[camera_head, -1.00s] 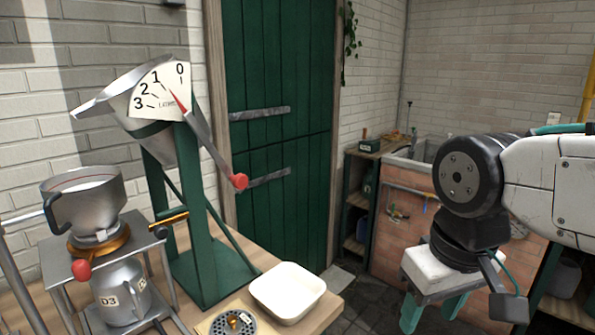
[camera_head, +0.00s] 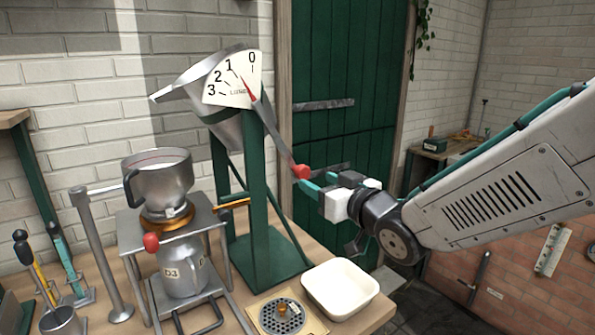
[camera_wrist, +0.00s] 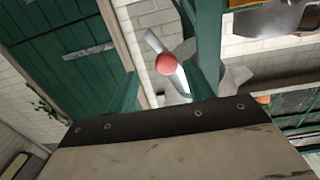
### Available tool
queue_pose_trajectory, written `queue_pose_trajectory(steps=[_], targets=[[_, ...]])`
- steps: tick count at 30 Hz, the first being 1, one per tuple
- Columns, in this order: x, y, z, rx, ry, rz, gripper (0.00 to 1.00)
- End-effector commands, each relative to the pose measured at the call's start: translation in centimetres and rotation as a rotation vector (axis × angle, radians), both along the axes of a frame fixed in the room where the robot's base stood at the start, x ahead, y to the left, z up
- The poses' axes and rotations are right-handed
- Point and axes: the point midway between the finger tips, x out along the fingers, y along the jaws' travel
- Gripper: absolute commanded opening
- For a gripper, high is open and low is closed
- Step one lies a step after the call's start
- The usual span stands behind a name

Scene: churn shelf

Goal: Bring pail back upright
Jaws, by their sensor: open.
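The metal pail (camera_head: 194,86) hangs tilted in a green stand (camera_head: 262,225), its spout pointing left. A dial (camera_head: 234,79) marked 0 to 3 faces me, with its red pointer between 0 and 1. A grey lever (camera_head: 276,135) runs down right from the dial to a red knob (camera_head: 301,172). My gripper (camera_head: 311,182) is open at the red knob. In the wrist view the red knob (camera_wrist: 168,64) shows between the two teal fingers, nearer the right one. I cannot tell whether they touch it.
A funnel bowl (camera_head: 160,178) sits on a metal rack above a jug (camera_head: 184,272) labelled D3. A white tray (camera_head: 340,316) and a round drain plate (camera_head: 282,314) lie on the bench below the lever. A green door (camera_head: 345,60) is behind my gripper.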

Motion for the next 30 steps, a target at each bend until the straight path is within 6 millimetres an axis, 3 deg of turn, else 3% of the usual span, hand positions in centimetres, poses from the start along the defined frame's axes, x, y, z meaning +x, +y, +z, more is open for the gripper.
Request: queue_pose_trajectory(steps=[5, 18, 28, 29, 30], targets=[[0.9, 1.5, 0.3, 0.023, -0.027, 0.028, 0.52], [5.9, 4.8, 0.3, 0.022, -0.026, 0.026, 0.52], [6.4, 5.1, 0.3, 0.022, -0.027, 0.025, 0.52], [6.4, 5.1, 0.3, 0.022, -0.027, 0.025, 0.49], [6.4, 5.1, 0.3, 0.022, -0.027, 0.025, 0.38]])
